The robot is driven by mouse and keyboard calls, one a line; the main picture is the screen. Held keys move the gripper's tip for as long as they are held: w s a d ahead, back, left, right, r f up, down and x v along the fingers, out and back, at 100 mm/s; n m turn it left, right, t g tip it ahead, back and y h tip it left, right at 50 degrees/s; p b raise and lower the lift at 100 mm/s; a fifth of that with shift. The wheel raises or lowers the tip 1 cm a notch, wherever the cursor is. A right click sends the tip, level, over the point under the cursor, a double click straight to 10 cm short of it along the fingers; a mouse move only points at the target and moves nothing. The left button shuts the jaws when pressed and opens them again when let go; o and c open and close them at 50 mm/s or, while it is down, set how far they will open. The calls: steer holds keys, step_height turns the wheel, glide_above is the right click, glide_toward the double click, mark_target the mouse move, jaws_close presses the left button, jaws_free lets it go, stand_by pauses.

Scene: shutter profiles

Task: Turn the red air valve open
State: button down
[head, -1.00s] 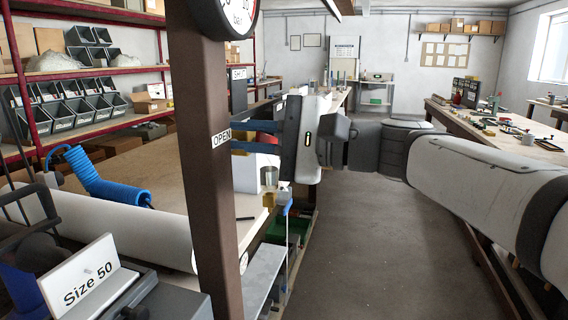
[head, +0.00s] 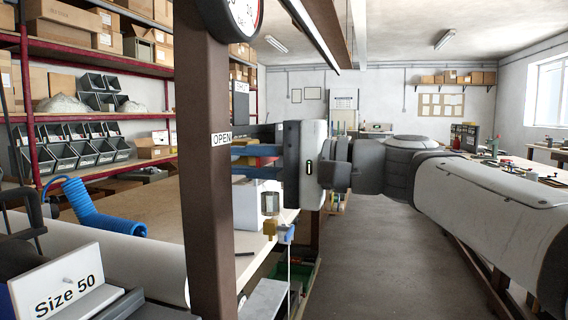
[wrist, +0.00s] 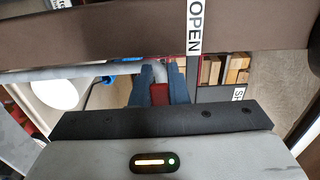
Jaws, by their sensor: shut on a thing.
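The red valve handle (wrist: 160,94) shows in the wrist view as a small red piece between my two blue fingers, at the end of a grey curved pipe. My gripper (wrist: 158,82) is shut on it. In the head view my gripper (head: 243,160) reaches left with its fingers level, and their tips pass behind the brown post.
The brown post (head: 208,220) stands close beside my fingers, with a round gauge (head: 244,14) at its top. A workbench (head: 150,210) with a blue coiled hose (head: 95,207) lies behind. The aisle floor (head: 375,250) to the right is clear.

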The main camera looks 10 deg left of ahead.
steer(key=c, duration=1.6)
jaws_free()
steer(key=shift+s+a, duration=0.1)
steer(key=shift+a, duration=0.1)
steer(key=shift+o, duration=1)
steer(key=shift+d, duration=0.1)
steer(key=shift+s+d+p, duration=0.15)
steer(key=shift+d+p, duration=0.05)
steer(key=shift+d, duration=1.75)
steer(key=shift+s+d+p, duration=0.15)
steer(key=shift+d, duration=1.75)
